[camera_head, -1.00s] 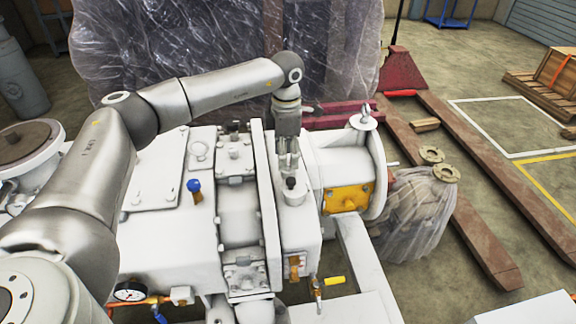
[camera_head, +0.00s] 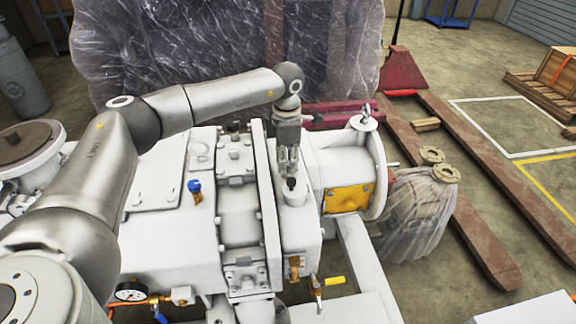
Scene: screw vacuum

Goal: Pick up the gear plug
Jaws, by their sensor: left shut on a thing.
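The gear plug (camera_head: 291,184) is a small dark piece on top of a short white cylindrical port on the white vacuum pump (camera_head: 160,240). My left gripper (camera_head: 289,172) comes down from above and is shut on the gear plug. The plug is at or just over the port; I cannot tell whether it is still seated. The fingers hide its upper part. My right gripper is not in view.
A blue-knobbed valve (camera_head: 195,187) stands on the pump left of the gripper. A lifting eye (camera_head: 365,117) and round flange are to its right. A yellow-handled valve (camera_head: 333,281) and a pressure gauge (camera_head: 131,291) are at the front. Plastic-wrapped goods (camera_head: 230,50) stand behind.

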